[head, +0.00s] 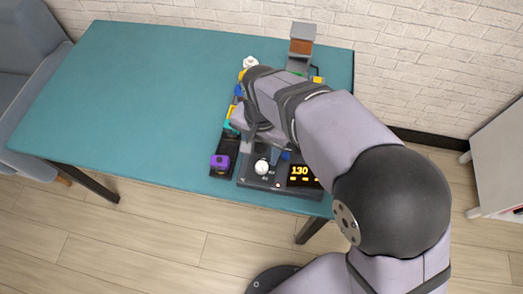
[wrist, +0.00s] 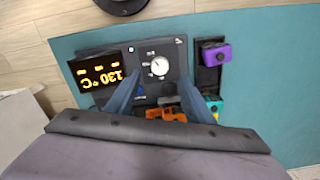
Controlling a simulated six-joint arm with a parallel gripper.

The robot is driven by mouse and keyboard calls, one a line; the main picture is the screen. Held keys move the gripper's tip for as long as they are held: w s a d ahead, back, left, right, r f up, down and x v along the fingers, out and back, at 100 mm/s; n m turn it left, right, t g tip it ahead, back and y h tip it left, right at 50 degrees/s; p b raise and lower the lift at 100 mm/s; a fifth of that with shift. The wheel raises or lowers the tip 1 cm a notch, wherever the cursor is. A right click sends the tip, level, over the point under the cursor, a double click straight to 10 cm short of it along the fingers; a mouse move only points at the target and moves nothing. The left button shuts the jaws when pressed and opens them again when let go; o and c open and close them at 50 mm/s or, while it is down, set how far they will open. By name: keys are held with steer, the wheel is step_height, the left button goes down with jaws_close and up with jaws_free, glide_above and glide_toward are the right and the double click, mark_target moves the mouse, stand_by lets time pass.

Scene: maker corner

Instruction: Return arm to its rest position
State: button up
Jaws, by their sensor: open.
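My arm reaches over the right end of the teal table (head: 150,85). The dial (wrist: 160,66) and the display (wrist: 103,76) lie beyond the fingertips. Orange parts (wrist: 166,114) show between the fingers. I cannot tell how high the fingertips are above the device. My arm hides part of the device in the head view.
A purple block (head: 220,161) sits in a dark tray (head: 222,176) left of the device. Small coloured items (head: 231,115) line up behind it. A grey and brown upright piece (head: 302,45) stands at the back. The table's left side is clear. A brick wall (head: 430,60) is behind.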

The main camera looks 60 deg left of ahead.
stand_by(0.4)
steer(key=n, duration=0.1)
steer(key=a+n, duration=0.1)
steer(key=n, duration=0.1)
steer(key=shift+w, duration=0.1)
steer(key=d+f+n, duration=0.1)
steer(key=d, duration=0.1)
steer(key=d+f+n, duration=0.1)
steer(key=d+f, duration=0.1)
steer(key=s+d+f+n, duration=0.1)
steer(key=d+f+n, duration=0.1)
steer(key=shift+s+d+h, duration=0.1)
steer(key=shift+h, duration=0.3)
steer(key=w+d+r+m, duration=0.3)
steer(key=w+d+m, duration=0.15)
steer(key=d, duration=0.95)
steer(key=w+d+r+m+p, duration=0.15)
steer(key=w+d+m, duration=0.3)
steer(key=d, duration=0.85)
steer(key=w+d+r+m, duration=0.35)
steer(key=w+d, duration=0.25)
steer(key=d, duration=0.8)
step_height(320, 180, down, 15)
steer(key=b, duration=1.5)
steer(key=shift+s+a+f+y, duration=0.15)
steer(key=shift+s+a+y, duration=0.15)
steer(key=shift+y, duration=0.1)
